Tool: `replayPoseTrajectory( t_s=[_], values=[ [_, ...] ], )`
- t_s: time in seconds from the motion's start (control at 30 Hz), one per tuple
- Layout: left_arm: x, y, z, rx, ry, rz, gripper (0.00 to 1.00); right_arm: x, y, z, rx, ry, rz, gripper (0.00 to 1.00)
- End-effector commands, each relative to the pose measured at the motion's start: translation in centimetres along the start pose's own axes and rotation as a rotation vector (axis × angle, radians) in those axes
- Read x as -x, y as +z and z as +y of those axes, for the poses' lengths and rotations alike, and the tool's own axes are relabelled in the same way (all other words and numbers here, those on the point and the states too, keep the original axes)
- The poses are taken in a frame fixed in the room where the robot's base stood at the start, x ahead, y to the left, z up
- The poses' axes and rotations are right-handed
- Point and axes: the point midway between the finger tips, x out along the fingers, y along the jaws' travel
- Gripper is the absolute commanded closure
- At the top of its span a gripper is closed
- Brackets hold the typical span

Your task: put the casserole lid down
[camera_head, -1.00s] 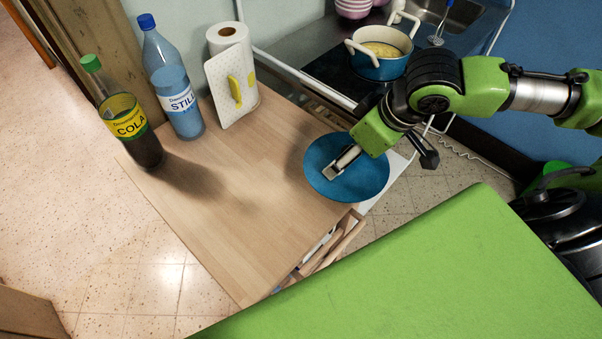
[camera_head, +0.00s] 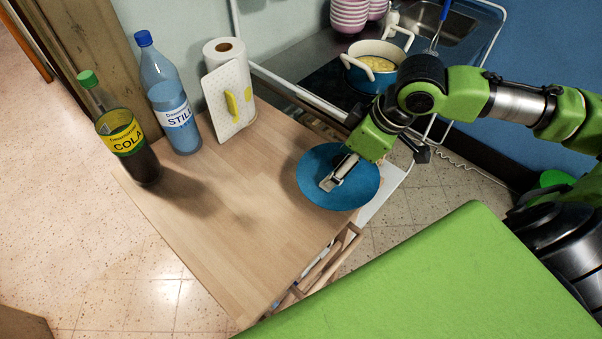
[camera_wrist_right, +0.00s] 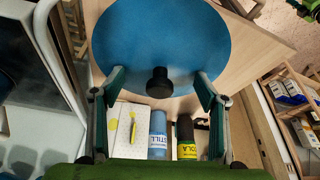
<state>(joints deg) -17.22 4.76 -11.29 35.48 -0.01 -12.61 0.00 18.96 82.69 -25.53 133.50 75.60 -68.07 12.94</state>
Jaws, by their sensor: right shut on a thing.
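The casserole lid (camera_head: 312,180) is a round blue disc over the right end of the wooden table. My right gripper (camera_head: 331,183) reaches in from the upper right over its middle and is shut on the lid. In the right wrist view the lid (camera_wrist_right: 160,35) fills the upper middle, with its black knob (camera_wrist_right: 159,83) between the two fingers of my right gripper (camera_wrist_right: 160,84). I cannot tell whether the lid touches the tabletop. The blue casserole pot (camera_head: 372,66) stands uncovered on the hob, with yellow contents. My left gripper is not in view.
The wooden table (camera_head: 235,225) is clear in its middle and front. A cola bottle (camera_head: 126,140), a still-water bottle (camera_head: 172,100), a paper roll (camera_head: 224,50) and a white board (camera_head: 230,95) stand at its back. Stacked pink bowls (camera_head: 350,14) are near the sink.

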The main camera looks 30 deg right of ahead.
Motion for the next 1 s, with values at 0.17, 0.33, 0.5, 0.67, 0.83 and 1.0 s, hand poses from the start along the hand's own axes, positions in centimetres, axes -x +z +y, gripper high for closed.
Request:
replayPoseTrajectory(
  t_s=[0.17, 0.33, 0.5, 0.67, 0.83, 1.0],
  values=[
    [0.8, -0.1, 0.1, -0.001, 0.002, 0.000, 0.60, -1.6, -2.0, 0.0, 0.000, -0.006, 0.006, 0.59],
    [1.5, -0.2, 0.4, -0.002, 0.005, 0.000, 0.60, -4.1, -4.0, 0.2, -0.001, -0.006, 0.003, 0.59],
    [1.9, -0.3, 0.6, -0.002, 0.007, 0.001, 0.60, -7.9, -4.9, 0.5, -0.002, -0.004, 0.000, 0.59],
    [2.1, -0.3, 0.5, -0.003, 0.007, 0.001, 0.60, -9.6, -5.4, 0.7, -0.001, 0.001, 0.001, 0.59],
    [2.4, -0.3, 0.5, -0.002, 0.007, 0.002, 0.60, -11.3, -5.8, 0.7, 0.000, -0.002, -0.001, 0.59],
    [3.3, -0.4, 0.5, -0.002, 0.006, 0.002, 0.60, -13.4, -4.7, 0.7, 0.000, -0.001, -0.002, 0.59]
  ],
)
